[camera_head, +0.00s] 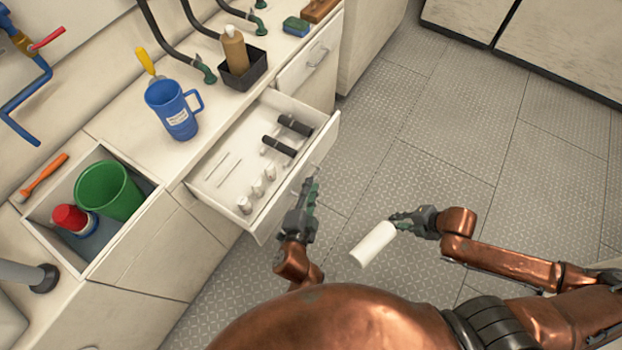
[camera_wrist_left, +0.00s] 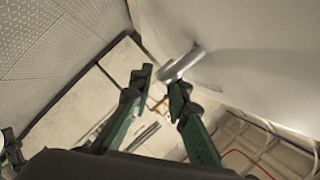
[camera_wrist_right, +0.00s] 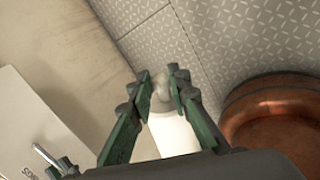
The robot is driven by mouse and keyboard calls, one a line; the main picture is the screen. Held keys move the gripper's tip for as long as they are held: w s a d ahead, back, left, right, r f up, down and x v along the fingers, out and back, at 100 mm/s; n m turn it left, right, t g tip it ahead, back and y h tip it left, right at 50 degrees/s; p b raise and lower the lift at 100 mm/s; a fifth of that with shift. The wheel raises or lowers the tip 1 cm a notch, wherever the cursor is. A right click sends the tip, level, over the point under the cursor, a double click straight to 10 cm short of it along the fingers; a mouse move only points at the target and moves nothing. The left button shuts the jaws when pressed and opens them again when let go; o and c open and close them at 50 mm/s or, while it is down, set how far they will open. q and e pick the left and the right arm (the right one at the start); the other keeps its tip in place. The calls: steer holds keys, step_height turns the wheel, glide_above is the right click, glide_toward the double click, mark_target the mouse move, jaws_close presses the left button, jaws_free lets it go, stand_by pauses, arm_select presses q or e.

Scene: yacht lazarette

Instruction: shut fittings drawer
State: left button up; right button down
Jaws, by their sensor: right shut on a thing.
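The fittings drawer (camera_head: 225,195) is pulled out from the cabinet. Inside lie two black-ended fittings, several small pale fittings and thin rods. My left gripper (camera_head: 312,184) is at the outer side of the drawer front. In the left wrist view, its fingers (camera_wrist_left: 160,78) are apart, with the metal drawer handle (camera_wrist_left: 182,63) close by the right fingertip; whether they touch, I cannot tell. My right gripper (camera_head: 398,220) is shut on a white cylinder (camera_head: 373,244), held above the floor away from the drawer. The cylinder also shows in the right wrist view (camera_wrist_right: 173,135).
On the counter stand a blue jug (camera_head: 172,110) and a black caddy (camera_head: 243,72) with a brown bottle. A recessed bin (camera_head: 75,262) holds a green cup (camera_head: 108,190) and a red-capped container. A closed drawer (camera_head: 308,62) lies beyond. Floor at right is clear.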

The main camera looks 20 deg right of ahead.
arm_select(q)
steer(key=shift+b+x, duration=0.3)
steer(key=shift+x, duration=1.05)
steer(key=shift+c, duration=0.3)
jaws_close()
